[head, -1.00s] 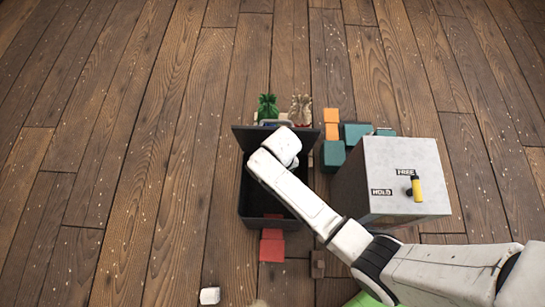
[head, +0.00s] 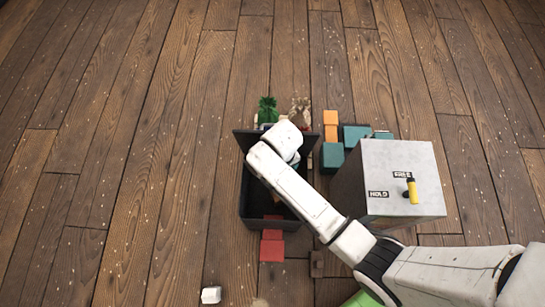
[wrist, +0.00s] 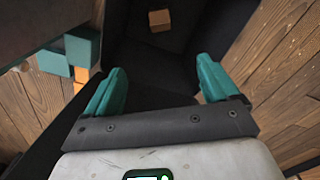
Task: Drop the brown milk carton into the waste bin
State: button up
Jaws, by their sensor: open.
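The waste bin (head: 246,205) is a dark, open box with its lid raised at the back. It also shows in the wrist view (wrist: 150,55), with its dark inside below my gripper. A small brown box (wrist: 160,20), which looks like the milk carton, lies in the bin's dark inside at the top of the wrist view, apart from my fingers. My gripper (wrist: 160,66) is open, its two teal fingers spread with nothing between them. In the head view my arm covers most of the gripper and part of the bin.
A grey box with a yellow lever (head: 411,190) stands right of the bin. Teal blocks (head: 333,156) and orange blocks (head: 331,118) are behind it. Green (head: 267,108) and tan (head: 300,108) sacks stand behind the lid. Red blocks (head: 272,248) and a small brown block (head: 317,263) sit in front.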

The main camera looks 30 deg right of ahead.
notch_tip(320, 180, up, 5)
jog(key=shift+r+p, duration=0.1)
jog(key=shift+p, duration=0.5)
jog(key=s+d+r+t, duration=0.1)
jog(key=s+d+r, duration=0.35)
jog(key=s, duration=0.35)
jog(key=s+d+r, duration=0.3)
jog(key=s+r, duration=0.2)
jog(key=s, duration=0.3)
notch_tip(320, 180, up, 15)
jog(key=p, duration=1.4)
jog(key=shift+s+d+f+n, duration=0.15)
jog(key=shift+s+f+n, duration=0.1)
jog(key=shift+n, duration=0.15)
